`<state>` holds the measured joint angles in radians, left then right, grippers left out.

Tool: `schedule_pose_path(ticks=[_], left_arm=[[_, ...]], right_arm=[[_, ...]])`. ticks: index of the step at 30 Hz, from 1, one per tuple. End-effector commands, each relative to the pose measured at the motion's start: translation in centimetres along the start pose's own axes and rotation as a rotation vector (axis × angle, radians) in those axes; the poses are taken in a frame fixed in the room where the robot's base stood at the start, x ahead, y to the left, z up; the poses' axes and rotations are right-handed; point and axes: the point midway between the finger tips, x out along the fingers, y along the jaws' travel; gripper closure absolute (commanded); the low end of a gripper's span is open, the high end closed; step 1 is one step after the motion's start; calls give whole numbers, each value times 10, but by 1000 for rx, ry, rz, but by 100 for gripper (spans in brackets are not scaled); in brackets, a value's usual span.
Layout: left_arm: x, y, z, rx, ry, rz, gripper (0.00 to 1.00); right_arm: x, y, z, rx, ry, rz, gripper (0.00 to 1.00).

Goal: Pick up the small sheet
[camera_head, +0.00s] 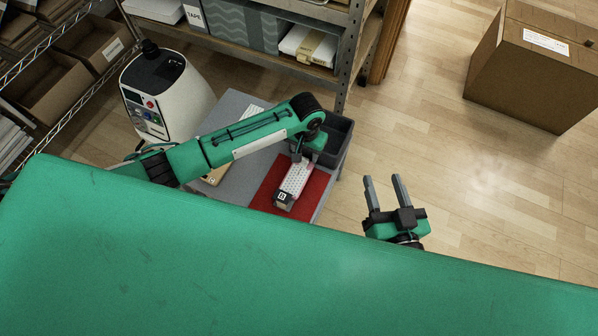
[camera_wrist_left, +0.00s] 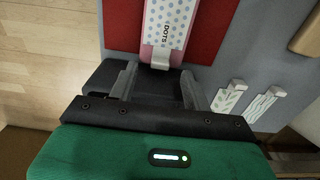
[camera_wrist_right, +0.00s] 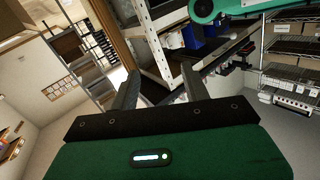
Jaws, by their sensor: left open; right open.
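A narrow pale sheet with dots (camera_head: 296,178) lies on a pink backing on the red mat (camera_head: 264,196). Two more small patterned sheets, one leafy (camera_wrist_left: 229,97) and one striped (camera_wrist_left: 263,103), lie on the grey table to the right there. My left gripper (camera_head: 302,156) is open over the mat; in its wrist view its fingers (camera_wrist_left: 160,74) point at the tag end, with nothing seen gripped. My right gripper (camera_head: 385,180) is open and empty, right of the table.
The grey table (camera_head: 232,108) carries a dark bin (camera_head: 336,138) at its right end. A white machine with a button panel (camera_head: 165,95) stands left of the table. Shelving (camera_head: 290,15) is behind. A cardboard box (camera_head: 520,75) sits on clear wooden floor at right.

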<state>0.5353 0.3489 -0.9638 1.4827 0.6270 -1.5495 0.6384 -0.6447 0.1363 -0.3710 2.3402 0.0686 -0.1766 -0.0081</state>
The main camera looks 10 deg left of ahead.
Motion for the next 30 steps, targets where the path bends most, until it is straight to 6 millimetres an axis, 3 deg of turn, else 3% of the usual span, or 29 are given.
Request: schedule_pose_path(ticks=[9, 20, 27, 30], left_arm=[[30, -1, 3, 0, -1, -1, 51], [34, -1, 3, 0, 1, 0, 51], [34, -1, 3, 0, 1, 0, 94], [34, -1, 3, 0, 1, 0, 99]], right_arm=[[9, 11, -56, -42, 290, 7, 53], [8, 12, -68, -50, 341, 8, 53], [8, 12, -67, -50, 340, 8, 53], [8, 12, -67, -50, 340, 8, 53]])
